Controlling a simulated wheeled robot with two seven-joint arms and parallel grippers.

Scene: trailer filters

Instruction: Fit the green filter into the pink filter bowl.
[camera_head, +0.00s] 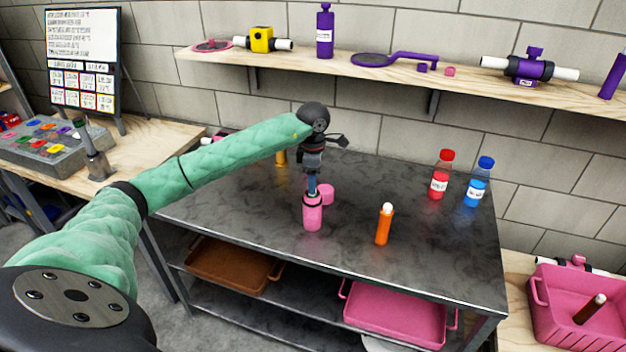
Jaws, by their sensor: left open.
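A pink filter bowl (313,216) stands upright on the dark table, near its middle. My left gripper (312,194) points down right above it. Its jaws are open, and the fingertips are at the top of the bowl. I cannot tell whether they touch it. A small pink round part (327,194) is just behind and to the right of the gripper. I cannot make out the green filter for certain; the gripper hides part of the space over the bowl. My right gripper is not in view.
An orange bottle (383,226) stands right of the bowl. A red bottle (440,176) and a blue bottle (478,184) stand at the back right. A yellow-orange object (281,158) is behind my arm. A pink bin (578,312) is at far right. A shelf (450,80) runs above.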

